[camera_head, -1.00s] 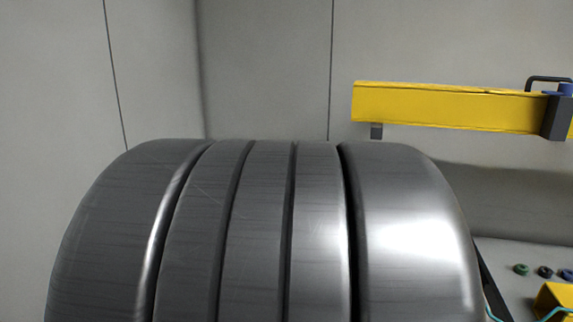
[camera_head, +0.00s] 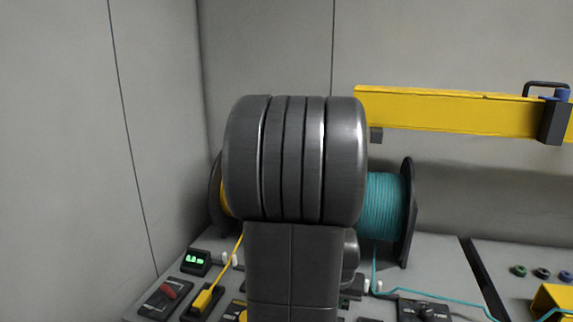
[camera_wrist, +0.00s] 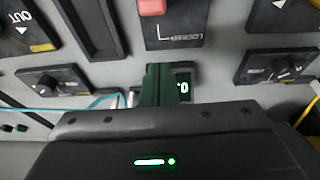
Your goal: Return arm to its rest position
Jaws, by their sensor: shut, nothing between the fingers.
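My gripper (camera_wrist: 160,84) shows in the wrist view, its dark fingers together and nothing between them. It hangs over the grey bench panel, just in front of a small display with green digits (camera_wrist: 183,86), which it partly covers. In the head view my own dark grey arm fills the middle, and my gripper is hidden from that view.
Behind my arm are a spool of teal fibre (camera_head: 383,205) and a mostly hidden yellow spool. A yellow beam (camera_head: 450,112) runs at the upper right. A red switch (camera_wrist: 152,6) and several dark knob blocks sit on the panel. Space at left is clear.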

